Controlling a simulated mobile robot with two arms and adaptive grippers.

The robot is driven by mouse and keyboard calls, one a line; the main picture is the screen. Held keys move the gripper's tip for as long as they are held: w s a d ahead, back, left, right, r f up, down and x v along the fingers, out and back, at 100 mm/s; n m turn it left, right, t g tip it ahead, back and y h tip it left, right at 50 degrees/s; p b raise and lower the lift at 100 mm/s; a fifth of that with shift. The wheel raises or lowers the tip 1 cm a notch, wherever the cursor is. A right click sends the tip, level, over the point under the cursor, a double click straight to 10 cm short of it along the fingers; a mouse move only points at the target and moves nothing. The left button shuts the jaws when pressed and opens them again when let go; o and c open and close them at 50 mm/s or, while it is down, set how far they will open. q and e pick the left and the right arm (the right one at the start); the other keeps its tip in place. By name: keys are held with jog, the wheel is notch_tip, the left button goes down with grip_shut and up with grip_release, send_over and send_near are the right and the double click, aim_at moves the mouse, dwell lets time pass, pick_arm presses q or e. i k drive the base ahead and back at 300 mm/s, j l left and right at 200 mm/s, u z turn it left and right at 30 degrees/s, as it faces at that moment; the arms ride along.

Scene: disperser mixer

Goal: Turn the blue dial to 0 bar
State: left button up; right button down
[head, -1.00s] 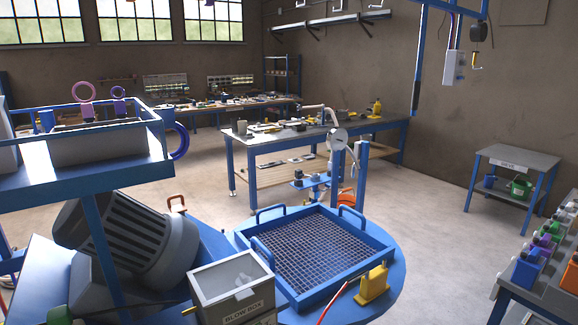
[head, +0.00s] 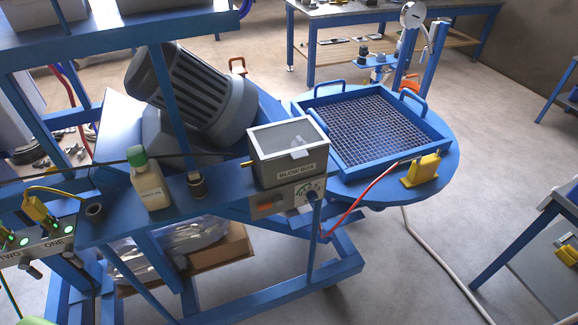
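The blue dial (head: 311,196) is a small knob on a white scale plate, on the front panel below the grey box labelled BLOW BOX (head: 289,160). The scale marks are too small to read, so I cannot tell its setting. An orange switch or label (head: 265,206) sits to the left of the dial on the same panel. A red hose runs from near the dial up to a yellow fitting. Neither of my grippers shows in the head view.
A round blue table (head: 440,180) with a mesh tray (head: 365,128) and a yellow fitting (head: 422,171) stands behind. A bottle (head: 149,182) stands on the blue frame.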

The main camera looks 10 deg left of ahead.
aim_at(312, 197)
jog(key=i+l, duration=0.7)
jog(key=l, duration=0.25)
